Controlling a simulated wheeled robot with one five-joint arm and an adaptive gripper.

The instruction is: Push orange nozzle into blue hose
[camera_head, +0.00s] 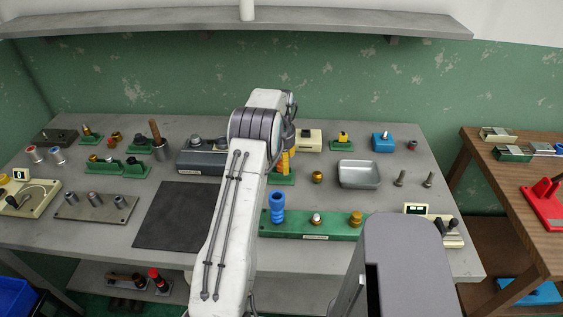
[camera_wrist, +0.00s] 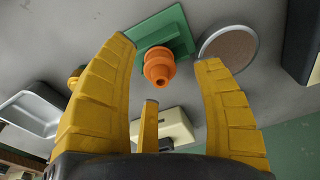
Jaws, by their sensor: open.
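The orange nozzle (camera_wrist: 159,66) stands on a green base (camera_wrist: 163,36), and its open tip shows between my fingers in the wrist view. My gripper (camera_wrist: 168,50) is open, with its yellow fingers to either side of the nozzle and nothing held. In the head view my gripper (camera_head: 285,163) is over the green base (camera_head: 284,179), and my arm hides most of it. The blue hose (camera_head: 277,208) stands upright at the left end of a long green block (camera_head: 330,231), nearer the front of the table.
A metal tray (camera_head: 359,187) and a small brass part (camera_head: 317,177) are right of the green base. A cream box (camera_head: 309,140) is behind, and a dark grey block (camera_head: 200,160) is to the left. The black mat (camera_head: 172,222) is bare.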

